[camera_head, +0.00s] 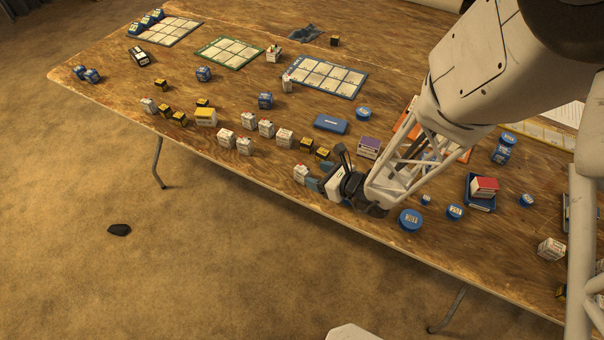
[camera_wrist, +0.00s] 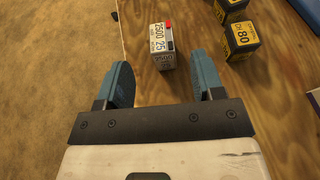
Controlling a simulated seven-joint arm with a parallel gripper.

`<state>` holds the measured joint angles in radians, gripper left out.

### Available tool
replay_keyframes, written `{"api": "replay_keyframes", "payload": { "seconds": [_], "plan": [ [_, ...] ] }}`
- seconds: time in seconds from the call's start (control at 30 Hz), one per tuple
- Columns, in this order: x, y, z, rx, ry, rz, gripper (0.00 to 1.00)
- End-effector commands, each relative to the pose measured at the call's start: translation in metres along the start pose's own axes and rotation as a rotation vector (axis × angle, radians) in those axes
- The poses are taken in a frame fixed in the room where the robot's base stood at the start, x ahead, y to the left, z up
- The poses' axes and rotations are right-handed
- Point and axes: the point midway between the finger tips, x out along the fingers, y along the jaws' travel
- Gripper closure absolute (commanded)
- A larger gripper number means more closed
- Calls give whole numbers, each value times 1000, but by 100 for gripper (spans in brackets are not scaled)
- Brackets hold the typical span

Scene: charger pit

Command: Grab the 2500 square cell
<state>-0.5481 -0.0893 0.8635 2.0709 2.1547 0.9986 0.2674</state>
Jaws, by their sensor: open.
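A white square cell (camera_wrist: 160,47) marked 2500 stands on the wooden table in the wrist view, with a red and a dark patch on its edge. In the head view the white cell (camera_head: 300,172) shows just left of my gripper (camera_head: 312,187), near the table's front edge. In the wrist view my gripper (camera_wrist: 160,82) is open, with its two blue fingers apart and nothing between them. Several similar white cells (camera_head: 266,128) stand farther left along the table.
Two black and yellow cubes (camera_wrist: 241,39) stand right of the white cell in the wrist view. The table's front edge (camera_wrist: 122,35) runs close on its left. A blue round tin (camera_head: 410,219) and a purple-topped box (camera_head: 369,147) are near my arm in the head view.

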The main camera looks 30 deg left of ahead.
Motion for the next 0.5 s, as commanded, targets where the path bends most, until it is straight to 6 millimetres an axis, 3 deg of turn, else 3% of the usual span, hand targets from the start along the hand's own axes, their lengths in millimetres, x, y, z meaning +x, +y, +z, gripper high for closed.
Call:
{"api": "replay_keyframes", "payload": {
  "seconds": [0.2,0.5],
  "plan": [
    [15,0,0,0,0,1,38],
    [17,0,0,0,0,0,38]
  ]
}}
